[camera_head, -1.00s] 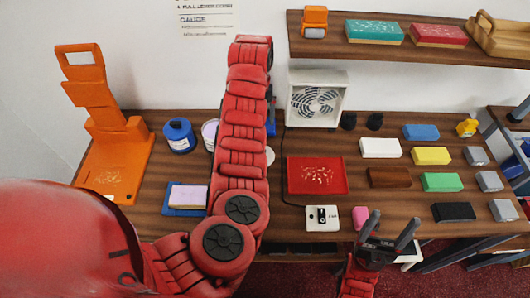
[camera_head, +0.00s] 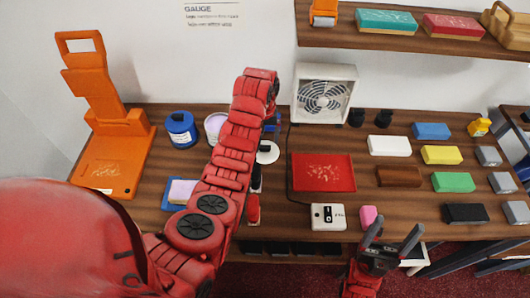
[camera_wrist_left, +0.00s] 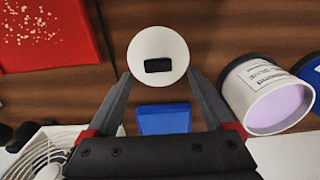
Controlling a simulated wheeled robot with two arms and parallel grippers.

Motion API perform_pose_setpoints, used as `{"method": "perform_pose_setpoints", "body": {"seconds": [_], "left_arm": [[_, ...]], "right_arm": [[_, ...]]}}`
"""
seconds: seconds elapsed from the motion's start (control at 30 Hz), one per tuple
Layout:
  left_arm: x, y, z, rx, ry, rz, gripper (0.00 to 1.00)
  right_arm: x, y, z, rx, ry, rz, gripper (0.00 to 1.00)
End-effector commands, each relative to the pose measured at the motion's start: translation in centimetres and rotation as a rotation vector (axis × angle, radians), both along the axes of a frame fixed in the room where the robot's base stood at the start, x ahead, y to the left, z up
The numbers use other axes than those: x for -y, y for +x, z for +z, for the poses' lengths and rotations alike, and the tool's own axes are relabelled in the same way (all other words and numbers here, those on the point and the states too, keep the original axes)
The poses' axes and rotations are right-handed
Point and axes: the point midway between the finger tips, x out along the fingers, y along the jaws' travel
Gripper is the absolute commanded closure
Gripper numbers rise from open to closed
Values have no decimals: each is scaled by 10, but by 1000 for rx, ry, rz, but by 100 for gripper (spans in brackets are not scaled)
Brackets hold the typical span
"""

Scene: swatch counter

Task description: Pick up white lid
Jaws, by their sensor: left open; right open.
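The white lid (camera_wrist_left: 150,43) lies on the wooden counter, a round disc with a black knob on top. It also shows in the head view (camera_head: 268,157), just right of my left arm. My left gripper (camera_wrist_left: 158,74) is open and empty; in its wrist view the lid appears between and just beyond the fingertips. In the head view my left arm largely hides this gripper. My right gripper (camera_head: 397,226) is open and empty at the counter's front edge, far from the lid.
An open white tub with lilac contents (camera_wrist_left: 272,97) is beside the lid, and a blue block (camera_wrist_left: 164,119) is close to the fingers. A red tray (camera_head: 323,172), a white fan (camera_head: 323,93) and several coloured blocks stand to the right.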

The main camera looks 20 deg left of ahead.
Motion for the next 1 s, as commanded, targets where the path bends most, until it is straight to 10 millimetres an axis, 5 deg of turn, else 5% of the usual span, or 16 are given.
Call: {"method": "perform_pose_setpoints", "body": {"seconds": [0.3, 0.57, 1.0], "left_arm": [[3, 0, -34, -8, -1, 0, 12], [3, 2, -39, -2, -1, -1, 12], [3, 2, -39, -2, 0, 0, 92]], "right_arm": [[0, 0, 22, 0, 0, 0, 26], [0, 0, 21, 0, 0, 0, 26], [0, 0, 21, 0, 0, 0, 26]]}}
